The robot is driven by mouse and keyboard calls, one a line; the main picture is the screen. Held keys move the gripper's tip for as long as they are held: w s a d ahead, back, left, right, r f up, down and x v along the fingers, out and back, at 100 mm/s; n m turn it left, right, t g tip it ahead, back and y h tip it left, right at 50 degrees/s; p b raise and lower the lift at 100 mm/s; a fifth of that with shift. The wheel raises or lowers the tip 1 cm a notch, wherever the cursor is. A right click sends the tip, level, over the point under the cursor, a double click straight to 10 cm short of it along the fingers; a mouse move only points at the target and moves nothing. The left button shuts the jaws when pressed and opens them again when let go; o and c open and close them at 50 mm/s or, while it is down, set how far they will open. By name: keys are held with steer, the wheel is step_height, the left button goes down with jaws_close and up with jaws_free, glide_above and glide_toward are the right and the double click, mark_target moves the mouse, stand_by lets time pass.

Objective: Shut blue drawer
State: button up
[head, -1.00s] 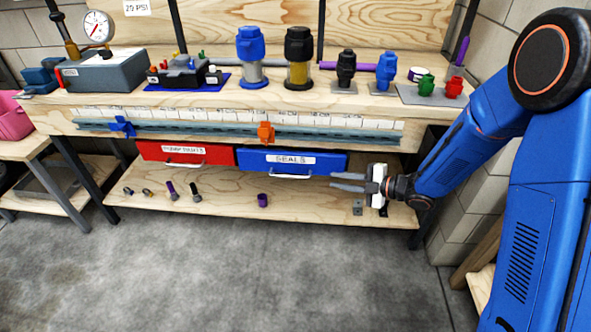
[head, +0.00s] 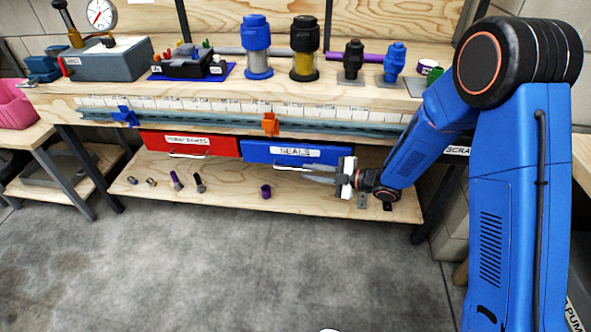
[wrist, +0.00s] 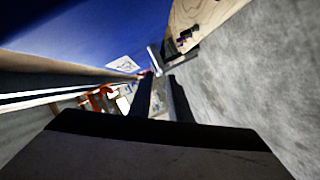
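The blue drawer (head: 262,150), labelled SEALS, hangs under the workbench, right of the red drawer. I cannot tell exactly how far it stands out. Its pale bar handle (head: 290,168) runs below the label. My gripper (head: 312,174) is at the drawer's lower right, its two fingers pointing left towards the handle's right end. The fingers are apart with no held object visible. In the wrist view, the blue drawer front (wrist: 85,35) fills the upper left, and the fingers (wrist: 156,92) reach up towards it. Contact with the handle cannot be made out.
The red drawer (head: 190,144) is to the left. The lower shelf (head: 225,197) holds several small fittings and a purple part (head: 266,191). An orange clip (head: 270,124) sits on the rail above the blue drawer. The floor (head: 220,270) in front is clear.

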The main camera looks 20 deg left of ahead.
mark_target(301, 170)
steer(key=shift+x, duration=3.2)
steer(key=shift+c, duration=0.7)
jaws_close()
